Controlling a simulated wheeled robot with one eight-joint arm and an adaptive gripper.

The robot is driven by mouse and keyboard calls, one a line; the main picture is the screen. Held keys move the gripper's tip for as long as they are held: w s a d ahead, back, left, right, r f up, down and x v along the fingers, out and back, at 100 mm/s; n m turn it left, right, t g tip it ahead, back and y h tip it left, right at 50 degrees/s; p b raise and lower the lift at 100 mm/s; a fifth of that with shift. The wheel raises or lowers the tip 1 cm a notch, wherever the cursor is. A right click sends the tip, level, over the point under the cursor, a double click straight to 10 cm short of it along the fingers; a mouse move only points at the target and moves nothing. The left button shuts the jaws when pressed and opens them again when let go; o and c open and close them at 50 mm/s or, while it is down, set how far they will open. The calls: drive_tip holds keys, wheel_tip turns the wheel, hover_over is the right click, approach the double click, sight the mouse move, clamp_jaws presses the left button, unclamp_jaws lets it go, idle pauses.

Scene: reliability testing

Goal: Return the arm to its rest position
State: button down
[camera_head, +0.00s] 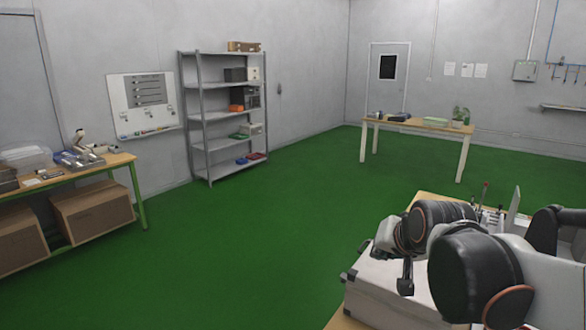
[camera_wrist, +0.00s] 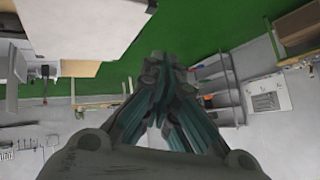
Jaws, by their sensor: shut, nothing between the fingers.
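My arm is folded at the lower right of the head view, its black and white links bent above and beside a pale case (camera_head: 376,290). In the wrist view my gripper (camera_wrist: 165,65) points out over the green floor. Its dark, teal-sided fingers are together at the tips with nothing between them. In the head view I cannot clearly make out the fingers among the arm parts.
The case stands on a wooden table (camera_head: 343,321) close to my arm. A metal shelf (camera_head: 213,115), a workbench (camera_head: 110,163) with boxes below and a far table (camera_head: 425,125) stand away from me. The green floor (camera_head: 250,240) between them is clear.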

drive_tip(key=s+f+n+g, duration=0.1)
drive_tip(key=s+f+n, duration=0.1)
drive_tip(key=s, duration=0.8)
drive_tip(key=s+d+f+n+g, duration=0.1)
drive_tip(key=s+f, duration=0.3)
drive_tip(key=s, duration=0.6)
drive_tip(key=shift+s+f+n+h, duration=0.15)
drive_tip(key=shift+n+h, duration=0.15)
drive_tip(key=shift+n, duration=0.3)
